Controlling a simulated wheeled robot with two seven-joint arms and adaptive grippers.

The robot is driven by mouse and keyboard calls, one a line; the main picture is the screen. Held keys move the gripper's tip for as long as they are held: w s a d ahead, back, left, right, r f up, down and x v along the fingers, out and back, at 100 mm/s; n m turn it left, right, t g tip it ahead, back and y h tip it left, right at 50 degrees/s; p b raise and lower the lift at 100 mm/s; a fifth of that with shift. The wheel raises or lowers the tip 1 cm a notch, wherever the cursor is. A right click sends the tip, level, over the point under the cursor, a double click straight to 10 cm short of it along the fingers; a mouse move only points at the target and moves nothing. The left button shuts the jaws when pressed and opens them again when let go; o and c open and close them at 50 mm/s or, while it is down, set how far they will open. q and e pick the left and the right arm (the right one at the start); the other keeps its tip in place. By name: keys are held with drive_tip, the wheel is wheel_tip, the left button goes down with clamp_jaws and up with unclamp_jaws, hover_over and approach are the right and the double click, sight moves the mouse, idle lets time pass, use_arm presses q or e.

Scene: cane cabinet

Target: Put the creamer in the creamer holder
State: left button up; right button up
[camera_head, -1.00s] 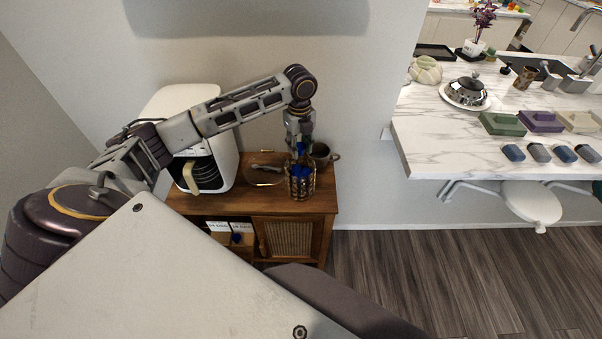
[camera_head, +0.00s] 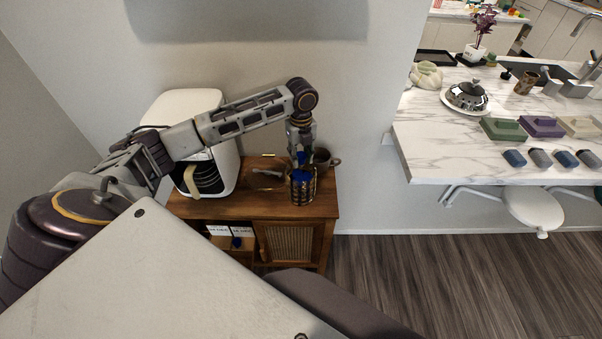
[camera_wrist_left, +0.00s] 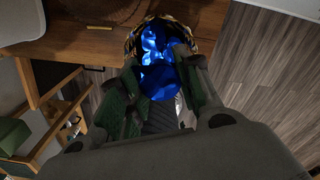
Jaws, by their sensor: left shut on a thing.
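The creamer holder (camera_head: 303,191) is a round basket with a dark and gold lattice, standing near the right end of the wooden cabinet top. Shiny blue creamers (camera_wrist_left: 158,45) show inside its rim (camera_wrist_left: 132,42) in the left wrist view. My left gripper (camera_head: 301,164) points down at the holder's mouth. In the left wrist view its green-padded fingers (camera_wrist_left: 160,95) are closed around a blue creamer (camera_wrist_left: 158,82), which is at the opening, close against the other blue pieces. Its lower end is hidden, so I cannot tell how deep it sits. My right gripper is out of view.
A dark mug (camera_head: 322,157) stands just behind the holder. A white air fryer (camera_head: 220,150) stands at the left of the cabinet top (camera_head: 235,207). A marble counter (camera_head: 430,150) is at the right.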

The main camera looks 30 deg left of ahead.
sight(301, 162)
use_arm(q)
drive_tip(key=shift+f, duration=1.55)
drive_tip(key=shift+f+p, duration=0.3)
drive_tip(key=shift+f, duration=2.15)
drive_tip(key=shift+f, duration=0.15)
drive_tip(key=o, duration=0.6)
wheel_tip(301, 162, up, 12)
drive_tip(key=shift+r+b, duration=0.15)
drive_tip(key=shift+b, duration=0.35)
